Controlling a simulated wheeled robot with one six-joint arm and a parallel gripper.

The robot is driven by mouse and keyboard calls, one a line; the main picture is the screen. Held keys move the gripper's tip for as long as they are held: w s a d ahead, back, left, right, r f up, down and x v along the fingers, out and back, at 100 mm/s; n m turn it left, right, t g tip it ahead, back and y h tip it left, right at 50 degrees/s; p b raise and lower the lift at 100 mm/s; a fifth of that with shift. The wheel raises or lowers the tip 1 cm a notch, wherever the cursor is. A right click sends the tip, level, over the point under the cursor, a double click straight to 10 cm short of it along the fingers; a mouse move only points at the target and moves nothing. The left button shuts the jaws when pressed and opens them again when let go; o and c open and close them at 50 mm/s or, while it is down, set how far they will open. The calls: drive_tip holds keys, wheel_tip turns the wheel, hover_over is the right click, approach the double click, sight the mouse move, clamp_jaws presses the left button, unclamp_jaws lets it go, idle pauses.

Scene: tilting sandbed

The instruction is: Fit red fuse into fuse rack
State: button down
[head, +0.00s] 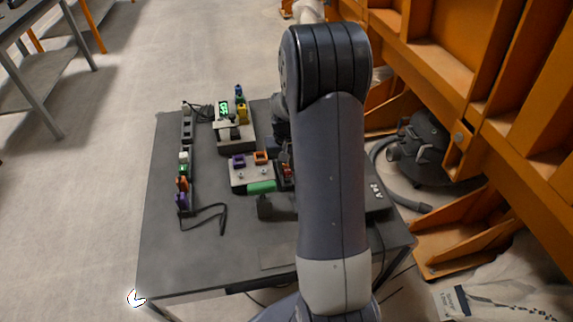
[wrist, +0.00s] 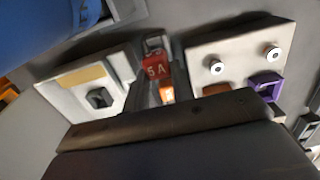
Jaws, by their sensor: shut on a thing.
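A red fuse (wrist: 154,68), marked "5 A", stands between the dark fingers of my gripper (wrist: 158,80) in the wrist view, and the gripper is shut on it. A small red patch of it (head: 287,170) shows beside my arm in the head view. A light grey block (wrist: 225,47) with two round screws stands just right of the fuse, apart from it. This block (head: 250,185) carries a purple fuse (head: 238,161) and an orange fuse (head: 261,157). I cannot tell for sure whether it is the fuse rack. The fuse's lower end is hidden.
A pale block (wrist: 72,78) with a square hole lies left of the fuse. On the table (head: 170,270), a strip of coloured fuses (head: 183,180) stands at left and a device with a green display (head: 224,108) at the back. My arm hides the right side. The front left is clear.

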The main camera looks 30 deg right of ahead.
drive_tip(key=shift+f+b, duration=0.95)
drive_tip(key=shift+f, duration=0.35)
drive_tip(key=c, duration=1.1)
unclamp_jaws()
drive_tip(key=shift+o, duration=0.2)
drive_tip(key=shift+r, duration=0.15)
drive_tip(key=shift+r+p, duration=0.8)
drive_tip(key=shift+r, duration=0.1)
drive_tip(key=o, duration=0.3)
drive_tip(key=shift+a+r+p, duration=0.1)
drive_tip(key=shift+r+p, duration=0.2)
drive_tip(key=shift+r, duration=0.1)
drive_tip(key=shift+r+p, duration=1.9)
drive_tip(key=shift+r, duration=0.75)
